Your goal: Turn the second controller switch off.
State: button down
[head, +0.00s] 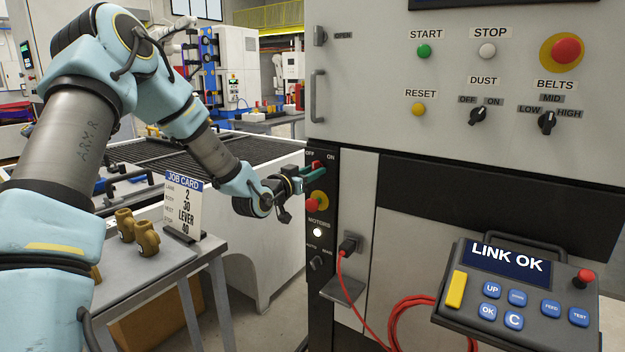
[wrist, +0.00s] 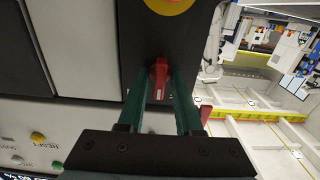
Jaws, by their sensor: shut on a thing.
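A red switch handle (head: 317,164) shows between the OFF and ON labels at the top of the narrow dark panel on the cabinet's left edge. My gripper (head: 312,172) reaches it from the left, and its green fingers partly hide it. In the wrist view, the red handle (wrist: 160,78) stands between the fingertips of my gripper (wrist: 160,82), which is shut on it. The handle points along the fingers there. Its exact setting between OFF and ON is hard to tell.
Below the switch are a red button on yellow (head: 317,201), a lit white lamp (head: 317,232) and an AUTO/MAN knob (head: 317,262). A red cable (head: 365,300) hangs from a plug. A control pendant (head: 515,295) reads LINK OK. A table with brass parts (head: 147,238) stands left.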

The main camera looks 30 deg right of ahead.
jog(key=n+b, duration=0.1)
jog(key=n, duration=0.4)
jog(key=shift+n, duration=0.4)
dwell(0.4)
jog(key=c, duration=0.9)
grip_release()
jog(key=shift+o, duration=0.2)
jog(key=b+v, duration=0.3)
jog(key=v, duration=0.8)
jog(key=shift+w, duration=0.1)
